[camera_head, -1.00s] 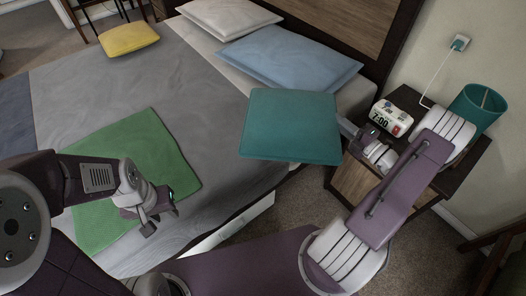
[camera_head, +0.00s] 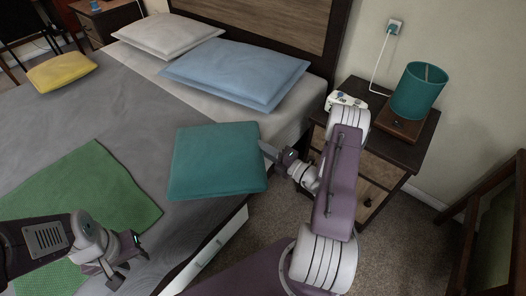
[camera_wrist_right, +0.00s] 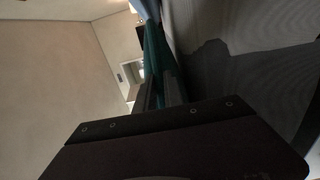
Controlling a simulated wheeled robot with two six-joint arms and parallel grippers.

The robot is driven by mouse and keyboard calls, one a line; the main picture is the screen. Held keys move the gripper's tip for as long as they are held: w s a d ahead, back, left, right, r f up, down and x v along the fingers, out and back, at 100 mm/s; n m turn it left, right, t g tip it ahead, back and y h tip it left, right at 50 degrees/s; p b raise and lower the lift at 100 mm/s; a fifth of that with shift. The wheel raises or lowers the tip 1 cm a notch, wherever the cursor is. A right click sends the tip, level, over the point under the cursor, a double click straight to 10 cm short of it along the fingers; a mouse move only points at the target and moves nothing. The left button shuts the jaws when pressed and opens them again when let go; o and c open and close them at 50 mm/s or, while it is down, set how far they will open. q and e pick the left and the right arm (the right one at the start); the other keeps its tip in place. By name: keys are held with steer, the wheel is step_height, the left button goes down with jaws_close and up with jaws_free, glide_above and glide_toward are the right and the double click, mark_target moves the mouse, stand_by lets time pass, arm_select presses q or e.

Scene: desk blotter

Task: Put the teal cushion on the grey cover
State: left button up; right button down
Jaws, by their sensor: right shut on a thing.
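The teal cushion (camera_head: 216,162) is square and lies roughly flat in my right gripper (camera_head: 270,152), which is shut on its right edge. The cushion shows over the near right side of the bed, in front of the grey cover (camera_head: 130,115); whether it touches the cover I cannot tell. In the right wrist view the cushion (camera_wrist_right: 154,52) is a thin teal strip seen edge-on, with the grey cover (camera_wrist_right: 245,50) beside it. My left gripper (camera_head: 124,270) is empty, its fingers apart, over the near left part of the bed by the green mat.
A green mat (camera_head: 100,190) and a yellow cushion (camera_head: 62,72) lie on the cover. Blue (camera_head: 235,72) and white (camera_head: 168,34) pillows are at the headboard.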

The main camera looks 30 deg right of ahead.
steer(key=c, duration=1.5)
jaws_free()
steer(key=shift+o, duration=0.2)
steer(key=shift+r, duration=0.1)
